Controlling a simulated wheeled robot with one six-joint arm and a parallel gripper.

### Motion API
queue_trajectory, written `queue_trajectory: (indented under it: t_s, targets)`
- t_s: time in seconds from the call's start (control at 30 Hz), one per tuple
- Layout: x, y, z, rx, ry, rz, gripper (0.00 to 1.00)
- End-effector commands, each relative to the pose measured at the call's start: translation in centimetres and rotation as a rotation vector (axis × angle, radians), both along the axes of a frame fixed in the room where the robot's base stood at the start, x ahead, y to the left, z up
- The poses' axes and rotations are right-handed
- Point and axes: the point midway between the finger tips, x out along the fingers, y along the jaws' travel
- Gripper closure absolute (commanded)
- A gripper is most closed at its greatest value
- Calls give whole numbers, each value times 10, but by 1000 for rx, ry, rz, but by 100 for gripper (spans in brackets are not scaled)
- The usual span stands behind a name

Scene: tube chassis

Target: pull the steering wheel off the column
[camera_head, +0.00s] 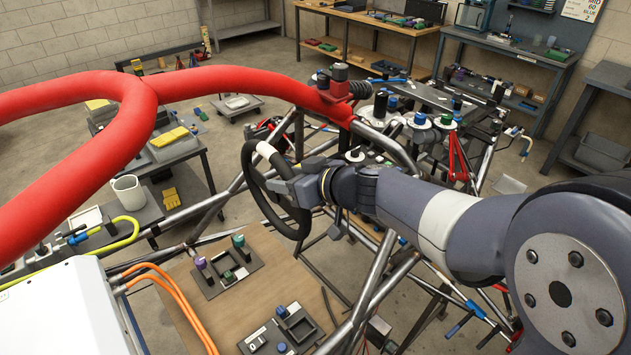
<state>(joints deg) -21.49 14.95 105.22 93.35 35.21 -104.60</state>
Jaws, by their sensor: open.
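The steering wheel (259,196) is a black ring with a pale mark at its top, upright inside the tube chassis (376,282). My arm reaches in from the right, and my gripper (283,183) is at the wheel's right side, overlapping it in the picture. The gripper is open. I cannot tell whether its fingers touch the wheel or lie around its rim. The column behind the wheel is hidden by my gripper and arm.
Thick red padded tubes (226,83) cross the upper left. A wooden board (228,310) with small trays lies below the wheel. Workbenches (372,22) line the back wall; some floor between is clear.

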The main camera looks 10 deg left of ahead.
Motion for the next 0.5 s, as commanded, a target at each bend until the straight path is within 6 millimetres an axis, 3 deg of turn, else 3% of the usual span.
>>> queue_trajectory:
  t_s: [0.2, 0.5]
  targets:
    - [9, 16, -7, 0, 0, 1, 50]
    - [11, 19, -9, 0, -2, 1, 50]
